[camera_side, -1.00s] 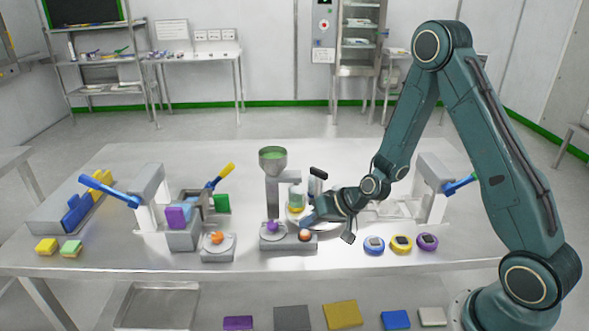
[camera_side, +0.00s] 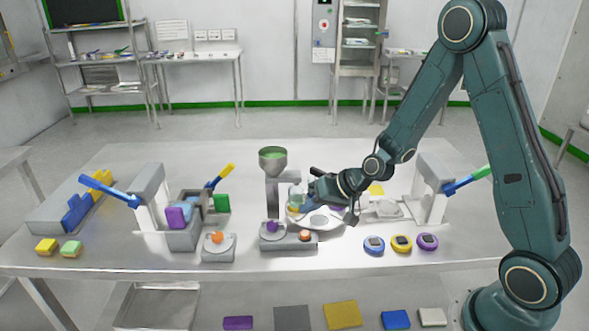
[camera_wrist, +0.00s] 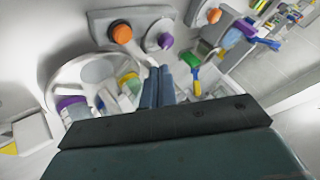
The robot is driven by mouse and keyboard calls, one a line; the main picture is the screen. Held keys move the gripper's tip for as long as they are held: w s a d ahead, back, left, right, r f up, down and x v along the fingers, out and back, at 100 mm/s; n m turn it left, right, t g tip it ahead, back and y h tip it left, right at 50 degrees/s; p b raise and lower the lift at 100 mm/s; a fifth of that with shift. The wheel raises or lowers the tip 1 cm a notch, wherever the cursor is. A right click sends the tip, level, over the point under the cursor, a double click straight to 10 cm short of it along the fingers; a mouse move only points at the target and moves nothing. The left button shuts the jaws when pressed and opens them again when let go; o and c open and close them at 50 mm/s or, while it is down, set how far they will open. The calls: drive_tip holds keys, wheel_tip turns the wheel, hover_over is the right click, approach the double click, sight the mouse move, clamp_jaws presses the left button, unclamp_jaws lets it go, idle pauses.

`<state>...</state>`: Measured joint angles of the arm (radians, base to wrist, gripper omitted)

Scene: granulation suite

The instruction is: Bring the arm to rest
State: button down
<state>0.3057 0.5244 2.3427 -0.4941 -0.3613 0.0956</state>
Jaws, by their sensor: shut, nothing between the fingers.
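My arm reaches from the right across the steel table (camera_side: 120,255). My gripper (camera_side: 303,209) is at the left end of the arm, over or beside a white round plate (camera_side: 322,223) in the side view. In the wrist view my gripper (camera_wrist: 158,84) has its two blue fingers together with nothing between them. The white plate (camera_wrist: 92,68) lies to the left of the fingers there, with containers bearing coloured labels around it. The plate is partly hidden by my gripper in the side view. I cannot tell whether the fingertips touch anything.
A hopper (camera_side: 273,160) stands left of my gripper, above a grey block with a purple knob (camera_side: 272,226) and an orange knob (camera_side: 305,235). Lever presses stand left (camera_side: 149,185) and right (camera_side: 432,185). Round timers (camera_side: 401,242) sit at front right.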

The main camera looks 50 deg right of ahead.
drive_tip(key=s+a+r+n+g+h, duration=0.1)
drive_tip(key=s+a+r+n+g, duration=0.2)
drive_tip(key=s+r, duration=0.95)
drive_tip(key=s+r+n+h, duration=0.1)
drive_tip(key=s+r, duration=0.3)
drive_tip(key=s, duration=0.3)
drive_tip(key=s+d+r+h, duration=0.1)
drive_tip(key=s+r, duration=0.3)
drive_tip(key=s, duration=0.3)
drive_tip(key=shift+s+n, duration=0.3)
drive_tip(key=shift+n, duration=0.1)
